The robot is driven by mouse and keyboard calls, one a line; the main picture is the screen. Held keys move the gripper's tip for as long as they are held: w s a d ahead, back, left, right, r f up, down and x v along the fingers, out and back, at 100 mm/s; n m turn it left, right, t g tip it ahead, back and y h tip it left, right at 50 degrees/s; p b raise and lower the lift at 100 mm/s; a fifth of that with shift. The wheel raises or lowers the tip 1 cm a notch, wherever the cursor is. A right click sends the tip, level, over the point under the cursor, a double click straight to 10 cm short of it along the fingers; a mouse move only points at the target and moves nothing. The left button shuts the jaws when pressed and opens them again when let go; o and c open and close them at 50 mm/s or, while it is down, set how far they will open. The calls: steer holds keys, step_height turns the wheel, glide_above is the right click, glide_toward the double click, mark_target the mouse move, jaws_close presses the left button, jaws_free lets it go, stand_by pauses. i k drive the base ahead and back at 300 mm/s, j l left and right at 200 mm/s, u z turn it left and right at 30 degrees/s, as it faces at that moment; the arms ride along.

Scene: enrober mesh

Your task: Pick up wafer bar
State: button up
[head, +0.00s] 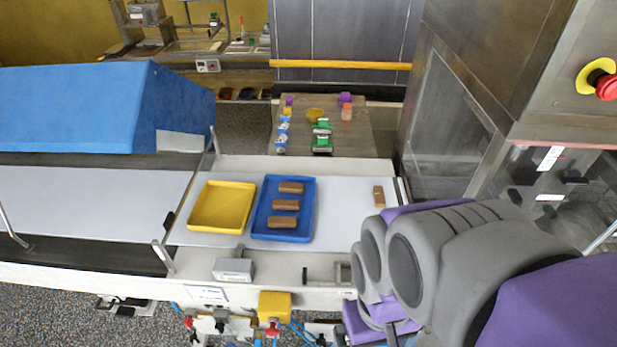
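A small brown wafer bar (379,196) lies alone on the right part of the white belt surface. Three similar brown bars, the top one (291,188), the middle one (285,205) and the bottom one (282,222), lie in a column in a blue tray (308,222). An empty yellow tray (221,206) sits directly to the left of the blue tray. My grey and purple arm fills the lower right, close to the lone bar in the picture.
A large blue cover (100,107) stands over the belt at the left. A steel machine with a red emergency button (606,87) stands at the right. A table behind holds several small coloured items. White belt between the blue tray and lone bar is clear.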

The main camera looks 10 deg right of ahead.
mark_target(379, 194)
steer(key=j+z, duration=0.2)
steer(key=z, duration=0.15)
steer(key=i+j+z, duration=0.1)
steer(key=j+z, duration=0.4)
steer(key=z, duration=0.2)
